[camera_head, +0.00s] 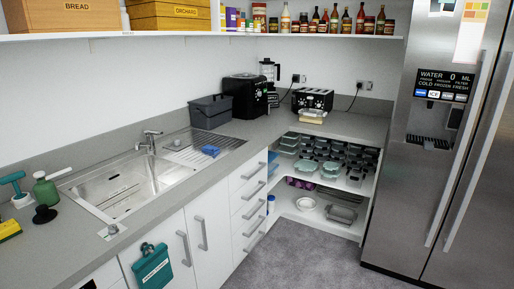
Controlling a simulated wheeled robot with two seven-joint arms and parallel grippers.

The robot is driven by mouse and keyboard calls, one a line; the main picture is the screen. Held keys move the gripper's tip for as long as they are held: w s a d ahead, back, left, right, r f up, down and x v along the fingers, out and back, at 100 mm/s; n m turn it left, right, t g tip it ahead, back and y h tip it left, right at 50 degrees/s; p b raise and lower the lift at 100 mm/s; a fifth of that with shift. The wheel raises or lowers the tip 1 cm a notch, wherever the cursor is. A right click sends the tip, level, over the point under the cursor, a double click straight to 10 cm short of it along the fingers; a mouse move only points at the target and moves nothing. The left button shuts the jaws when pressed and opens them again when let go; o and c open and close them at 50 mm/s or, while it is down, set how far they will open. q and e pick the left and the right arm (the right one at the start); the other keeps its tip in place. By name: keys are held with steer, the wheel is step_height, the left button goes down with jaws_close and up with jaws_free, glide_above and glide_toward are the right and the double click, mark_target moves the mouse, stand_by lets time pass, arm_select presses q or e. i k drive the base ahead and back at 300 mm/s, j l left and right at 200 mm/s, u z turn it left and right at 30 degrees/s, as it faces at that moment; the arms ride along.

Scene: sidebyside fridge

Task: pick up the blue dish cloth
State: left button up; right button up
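A small crumpled blue dish cloth (210,150) lies on the ribbed drainboard (196,143) to the right of the sink basin. Nothing covers it in the head view. Neither of my grippers shows in this view.
The steel sink (128,185) with its faucet (151,142) is left of the cloth. A dark grey bin (211,111) stands behind it. A teal item (153,268) hangs on the cabinet front. A green bottle (45,190) stands at far left. The steel fridge (420,180) fills the right; grey floor (290,255) is clear.

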mark_target(208, 149)
steer(key=i+z, duration=0.15)
steer(key=i, duration=0.55)
steer(key=i+j+z, duration=0.15)
steer(key=i, duration=0.55)
steer(key=i+u, duration=0.4)
steer(key=i+l+u, duration=0.2)
steer(key=i+u, duration=0.2)
steer(key=i+j+u, duration=0.1)
steer(key=u, duration=0.35)
steer(key=i+u, duration=0.25)
steer(key=u, duration=0.25)
steer(key=i+l+u, duration=0.1)
steer(key=u, duration=0.35)
steer(key=i+l+u, duration=0.15)
steer(key=u, duration=0.3)
steer(key=i, duration=0.1)
